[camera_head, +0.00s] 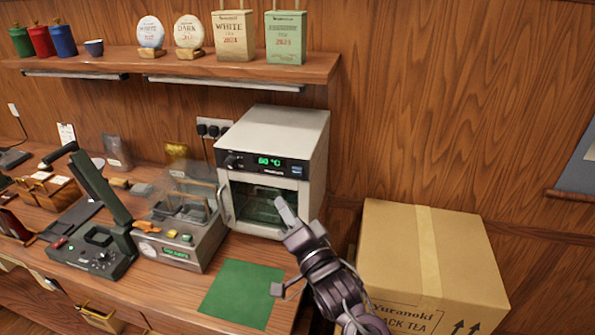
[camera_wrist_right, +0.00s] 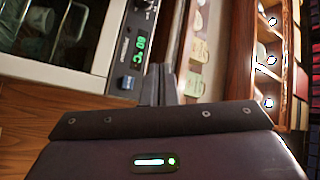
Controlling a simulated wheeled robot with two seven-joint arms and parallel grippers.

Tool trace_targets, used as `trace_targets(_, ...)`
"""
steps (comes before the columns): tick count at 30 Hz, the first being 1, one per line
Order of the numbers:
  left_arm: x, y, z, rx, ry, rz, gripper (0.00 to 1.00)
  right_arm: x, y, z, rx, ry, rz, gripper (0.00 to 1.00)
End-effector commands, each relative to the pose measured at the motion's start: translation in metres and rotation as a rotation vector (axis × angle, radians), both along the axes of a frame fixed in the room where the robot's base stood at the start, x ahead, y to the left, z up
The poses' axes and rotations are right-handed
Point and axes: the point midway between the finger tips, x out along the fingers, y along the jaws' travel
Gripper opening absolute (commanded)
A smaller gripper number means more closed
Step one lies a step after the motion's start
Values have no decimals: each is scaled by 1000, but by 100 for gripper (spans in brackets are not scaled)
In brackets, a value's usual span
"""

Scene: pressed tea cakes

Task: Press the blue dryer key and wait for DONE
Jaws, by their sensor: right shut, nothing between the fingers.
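The dryer (camera_head: 318,135) is a pale box with a glass door (camera_head: 262,205) on the right of the counter. Its display (camera_head: 270,162) glows green and reads 60 °C; no DONE shows. In the right wrist view the blue key (camera_wrist_right: 127,82) sits on the black panel beside the display (camera_wrist_right: 138,50). My right gripper (camera_head: 281,203) is shut and empty, in front of the dryer door's right part and below the panel in the head view. In the right wrist view its fingers (camera_wrist_right: 158,85) are just right of the key, and I see no contact. My left gripper is out of view.
A cardboard box (camera_head: 390,245) stands right of the counter, near my right arm. A green mat (camera_head: 241,293) lies in front of the dryer. A steaming machine (camera_head: 185,235) and a dark green lever press (camera_head: 95,245) stand to the left. A shelf (camera_head: 210,66) hangs above.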

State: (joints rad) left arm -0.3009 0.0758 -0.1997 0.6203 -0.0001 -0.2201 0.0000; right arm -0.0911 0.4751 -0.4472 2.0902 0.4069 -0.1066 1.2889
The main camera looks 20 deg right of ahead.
Motion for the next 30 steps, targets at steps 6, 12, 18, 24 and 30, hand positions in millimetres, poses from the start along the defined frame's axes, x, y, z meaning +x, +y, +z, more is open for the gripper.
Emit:
trace_targets(6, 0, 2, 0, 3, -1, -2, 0, 2, -1, -1, -2, 1, -1, 0)
trace_targets(12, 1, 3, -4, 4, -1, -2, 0, 16, -11, -1, -5, 0, -2, 0)
trace_targets(18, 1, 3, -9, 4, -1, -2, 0, 40, -27, -2, -7, 0, -3, 0)
trace_targets(24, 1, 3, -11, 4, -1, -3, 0, 61, -41, -1, -4, 1, -3, 0)
trace_targets(30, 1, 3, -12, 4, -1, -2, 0, 71, -48, -1, -3, 2, -2, 0)
